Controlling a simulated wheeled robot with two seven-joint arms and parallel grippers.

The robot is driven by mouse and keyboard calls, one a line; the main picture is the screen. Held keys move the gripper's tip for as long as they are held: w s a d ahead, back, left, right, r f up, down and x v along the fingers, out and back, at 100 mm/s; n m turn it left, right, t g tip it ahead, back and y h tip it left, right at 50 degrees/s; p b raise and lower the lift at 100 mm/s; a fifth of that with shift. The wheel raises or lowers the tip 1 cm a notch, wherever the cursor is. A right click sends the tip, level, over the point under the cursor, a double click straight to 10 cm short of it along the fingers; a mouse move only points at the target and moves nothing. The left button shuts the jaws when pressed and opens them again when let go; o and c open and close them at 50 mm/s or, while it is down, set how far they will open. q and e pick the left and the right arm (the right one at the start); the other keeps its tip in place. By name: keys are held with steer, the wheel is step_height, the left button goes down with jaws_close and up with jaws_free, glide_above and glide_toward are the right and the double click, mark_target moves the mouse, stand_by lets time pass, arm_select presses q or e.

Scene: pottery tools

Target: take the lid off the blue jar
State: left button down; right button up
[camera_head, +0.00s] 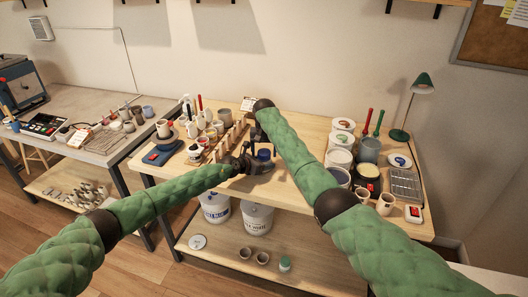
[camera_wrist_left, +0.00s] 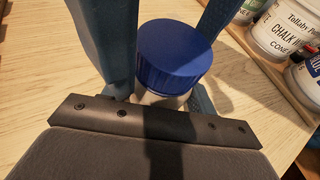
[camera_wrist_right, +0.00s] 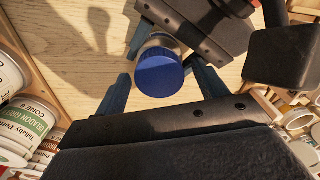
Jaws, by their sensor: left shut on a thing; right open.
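The blue jar, with its ridged blue lid (camera_head: 264,154) on top, stands on the wooden table. In the left wrist view the lid (camera_wrist_left: 173,48) is above a pale body (camera_wrist_left: 160,100). My left gripper (camera_head: 257,163) is shut on the body, below the lid. The right wrist view shows the lid (camera_wrist_right: 160,74) between the fingers of my right gripper (camera_wrist_right: 163,76), with visible gaps to either side. The right gripper is open, coming from above. The lid looks seated on the jar; the jar's far side is hidden.
Paint tubs (camera_head: 341,158) stand right of my right arm; more tubs show in the left wrist view (camera_wrist_left: 280,35). A wooden peg rack (camera_head: 225,143) and small bottles stand to the left. Bare tabletop (camera_wrist_right: 60,60) lies around the jar.

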steer(key=shift+r, duration=0.1)
steer(key=shift+r, duration=2.2)
steer(key=shift+c, duration=0.4)
steer(key=shift+a+r+m, duration=0.1)
steer(key=shift+r+m, duration=0.6)
steer(key=shift+r, duration=0.1)
steer(key=shift+r+m, duration=0.7)
steer(key=shift+f, duration=3.85)
